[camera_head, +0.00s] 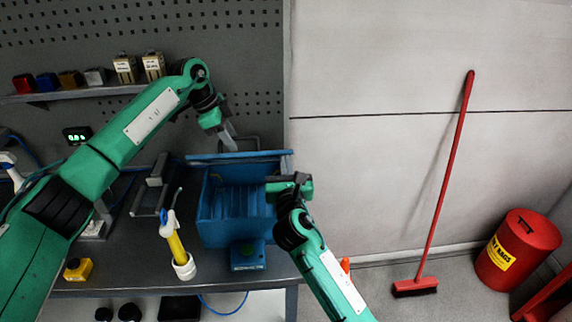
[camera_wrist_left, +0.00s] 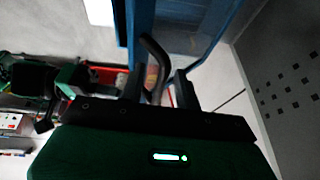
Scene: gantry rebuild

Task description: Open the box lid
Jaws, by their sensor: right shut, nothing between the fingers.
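The blue box (camera_head: 225,232) stands on the bench with its ribbed inside showing. Its blue lid (camera_head: 262,156) is raised at the back, seen nearly edge-on; the lid also fills the upper middle of the left wrist view (camera_wrist_left: 195,28). My left gripper (camera_head: 230,143) is at the raised lid's upper edge. In the left wrist view its fingers (camera_wrist_left: 158,90) are apart, with the dark bent handle (camera_wrist_left: 153,58) between them. Contact with the handle cannot be told. My right gripper (camera_head: 276,186) is shut and empty at the box's right side.
A yellow tube with a white base (camera_head: 178,250) stands left of the box, beside a dark metal frame (camera_head: 150,190). A yellow button box (camera_head: 78,269) sits at the bench's front left. A shelf (camera_head: 75,94) with small blocks hangs behind. A red broom (camera_head: 445,185) leans right.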

